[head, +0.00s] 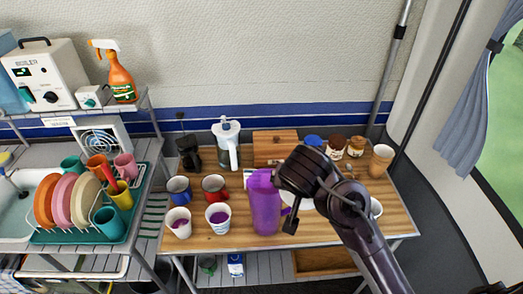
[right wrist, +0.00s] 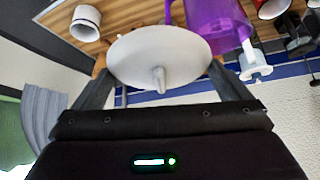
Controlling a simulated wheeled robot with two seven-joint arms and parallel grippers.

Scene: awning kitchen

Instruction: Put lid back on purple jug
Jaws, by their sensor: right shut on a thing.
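The purple jug (head: 265,207) stands upright on the wooden table, and its top looks open. My right gripper (head: 291,212) is just right of the jug. In the right wrist view, my right gripper (right wrist: 160,75) is shut on a round pale lid (right wrist: 150,48) with a small knob, with a finger at either side of the rim. The purple jug (right wrist: 215,22) is beside the lid there. In the head view the arm hides most of the lid. My left gripper is not in view.
Two patterned cups (head: 178,222), a blue mug (head: 179,189) and a red mug (head: 215,187) stand left of the jug. A white-lidded pitcher (head: 227,145) and a wooden box (head: 275,147) are behind. Jars (head: 335,145) and a tan cup (head: 380,160) stand at the back right.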

